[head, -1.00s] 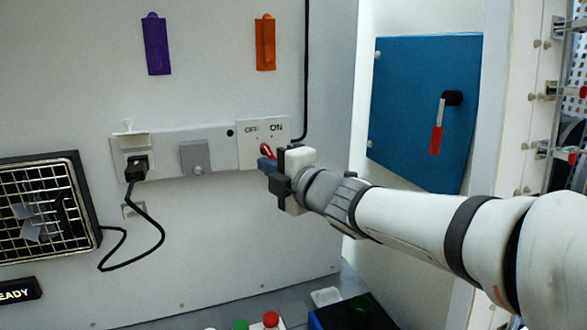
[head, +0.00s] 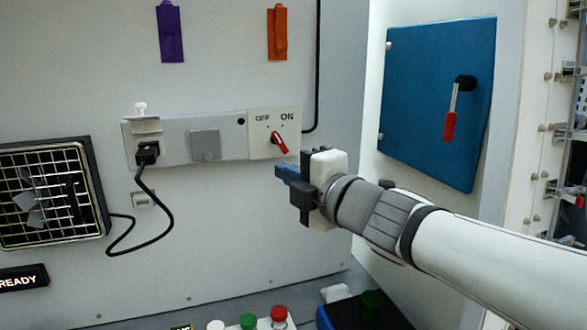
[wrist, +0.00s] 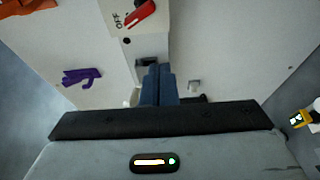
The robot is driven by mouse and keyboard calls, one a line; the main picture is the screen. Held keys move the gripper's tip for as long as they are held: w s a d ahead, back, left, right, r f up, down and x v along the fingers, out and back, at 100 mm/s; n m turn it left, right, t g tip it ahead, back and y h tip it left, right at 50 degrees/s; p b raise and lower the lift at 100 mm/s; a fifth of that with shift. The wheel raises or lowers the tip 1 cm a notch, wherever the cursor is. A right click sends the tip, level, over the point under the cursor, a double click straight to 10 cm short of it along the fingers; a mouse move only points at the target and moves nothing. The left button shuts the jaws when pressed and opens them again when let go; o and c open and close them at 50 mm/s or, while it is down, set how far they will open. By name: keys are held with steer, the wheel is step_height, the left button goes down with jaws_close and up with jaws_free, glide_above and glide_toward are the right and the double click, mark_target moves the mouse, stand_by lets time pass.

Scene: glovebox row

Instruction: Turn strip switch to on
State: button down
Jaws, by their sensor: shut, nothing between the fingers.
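The strip switch (head: 279,143) is a red lever on a white plate marked OFF on the left and ON on the right. The lever slants from its pivot down to the right. The plate forms the right end of a grey strip (head: 229,150). My gripper (head: 279,172) has its blue fingers shut and empty, just below the lever in the head view and apart from it in the picture. In the wrist view the fingers (wrist: 158,84) are closed together, and the red lever (wrist: 140,13) shows at the top edge, beyond the fingertips.
On the strip are a grey square cover (head: 206,145) and a black plug (head: 147,153) with its cord. Purple (head: 171,33) and orange (head: 278,33) pieces are above. A blue door (head: 425,110) with a red-handled lever is right. Buttons (head: 248,321) are below.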

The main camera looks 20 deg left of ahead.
mark_target(280, 143)
steer(key=w+d+m+t+h+b, duration=0.1)
steer(key=w+d+m+t+h, duration=0.6)
steer(key=m, duration=1.8)
step_height(280, 143, up, 5)
steer(key=d+m+g+y, duration=0.1)
steer(key=m+g+y, duration=0.4)
steer(key=m+g, duration=0.1)
steer(key=p+x, duration=0.1)
steer(key=x, duration=0.8)
steer(key=shift+s+a+r, duration=0.1)
steer(key=shift+a+r, duration=0.05)
steer(key=shift+a, duration=0.15)
steer(key=shift+s+a+f, duration=0.7)
steer(key=shift+s+a, duration=0.05)
steer(key=shift+s, duration=0.15)
steer(key=shift+s+a+f, duration=0.3)
steer(key=shift+a+f, duration=0.05)
